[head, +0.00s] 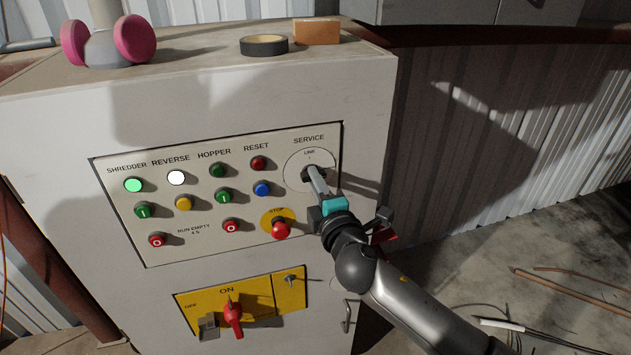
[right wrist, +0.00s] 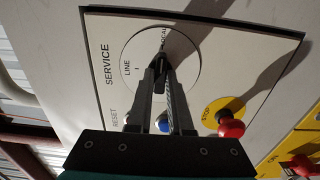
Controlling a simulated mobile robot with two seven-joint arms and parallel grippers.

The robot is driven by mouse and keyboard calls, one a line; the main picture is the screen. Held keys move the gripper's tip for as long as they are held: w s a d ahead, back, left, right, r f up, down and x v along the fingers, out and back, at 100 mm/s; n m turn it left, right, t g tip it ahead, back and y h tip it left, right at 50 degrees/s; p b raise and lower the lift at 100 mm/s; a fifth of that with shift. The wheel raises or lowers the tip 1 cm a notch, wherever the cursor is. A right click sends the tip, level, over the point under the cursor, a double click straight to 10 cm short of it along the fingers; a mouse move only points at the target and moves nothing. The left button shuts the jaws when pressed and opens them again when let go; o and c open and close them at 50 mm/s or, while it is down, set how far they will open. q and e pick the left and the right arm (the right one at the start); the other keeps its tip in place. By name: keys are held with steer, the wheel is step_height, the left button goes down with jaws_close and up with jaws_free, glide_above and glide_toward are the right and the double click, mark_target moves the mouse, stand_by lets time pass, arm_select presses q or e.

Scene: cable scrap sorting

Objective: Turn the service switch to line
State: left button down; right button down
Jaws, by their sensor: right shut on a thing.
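The service switch (head: 308,174) is a dark knob on a round pale plate (head: 295,180) at the upper right of the control panel. It also shows in the right wrist view (right wrist: 161,62), between the fingertips. The plate bears LINE at the top in the head view; the wrist view also shows LOCAL, partly covered by shadow. My right gripper (head: 314,176) reaches in from the lower right, its fingers shut on the knob; the fingertips meet the knob in the wrist view (right wrist: 160,75). The fingers hide part of the knob, so which mark it points at is unclear. My left gripper is out of view.
The red STOP button (head: 281,229) sits close below the switch, left of my right wrist. Several lit and coloured buttons fill the panel (head: 210,245). A red rotary handle (head: 232,314) is lower down. Tape (head: 264,46) and ear defenders (head: 134,38) lie on the cabinet top.

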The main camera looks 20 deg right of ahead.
stand_by(0.3)
steer(key=shift+n+p, duration=1.15)
steer(key=shift+n, duration=0.85)
steer(key=n+p, duration=0.2)
steer(key=n, duration=0.2)
